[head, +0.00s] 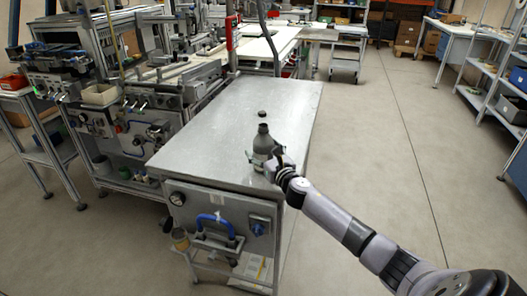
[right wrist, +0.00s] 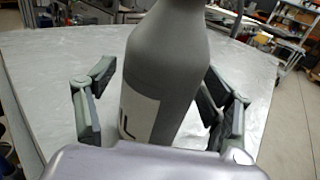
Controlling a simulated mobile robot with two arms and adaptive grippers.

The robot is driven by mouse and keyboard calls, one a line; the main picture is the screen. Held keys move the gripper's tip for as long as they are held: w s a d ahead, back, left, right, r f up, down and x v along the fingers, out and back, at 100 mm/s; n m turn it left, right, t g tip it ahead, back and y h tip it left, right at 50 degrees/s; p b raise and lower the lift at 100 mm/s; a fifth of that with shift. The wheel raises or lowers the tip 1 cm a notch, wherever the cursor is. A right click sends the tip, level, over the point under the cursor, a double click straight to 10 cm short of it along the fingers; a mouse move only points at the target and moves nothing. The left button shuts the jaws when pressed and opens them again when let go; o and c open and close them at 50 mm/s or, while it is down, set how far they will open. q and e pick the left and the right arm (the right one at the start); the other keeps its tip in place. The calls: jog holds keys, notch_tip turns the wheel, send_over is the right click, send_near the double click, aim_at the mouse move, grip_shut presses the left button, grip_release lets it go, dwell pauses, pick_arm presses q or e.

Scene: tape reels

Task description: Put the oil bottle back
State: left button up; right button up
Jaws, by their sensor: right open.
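The oil bottle (head: 263,139) is grey with a pale label and stands upright on the metal-topped table. In the right wrist view the bottle (right wrist: 172,75) fills the middle, its neck cut off at the top edge. My right gripper (head: 264,162) is at the bottle's lower part. In the right wrist view its fingers (right wrist: 162,115) are open on either side of the bottle, with a gap visible on the left side; on the right the finger is close to the bottle, and I cannot tell if it touches. My left gripper is not in view.
The metal table (head: 215,125) is mostly bare around the bottle. A machine with knobs and levers (head: 125,110) stands along the left. Open floor (head: 375,150) lies to the right.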

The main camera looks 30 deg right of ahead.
jog(key=shift+r, duration=0.2)
jog(key=shift+s+f, duration=0.15)
jog(key=shift+s, duration=0.2)
jog(key=s, duration=0.3)
jog(key=s+a, duration=0.1)
jog(key=s, duration=0.7)
jog(key=shift+s+a+r, duration=0.1)
jog(key=shift+a+r, duration=0.1)
jog(key=shift+a, duration=0.15)
jog(key=shift+f, duration=0.1)
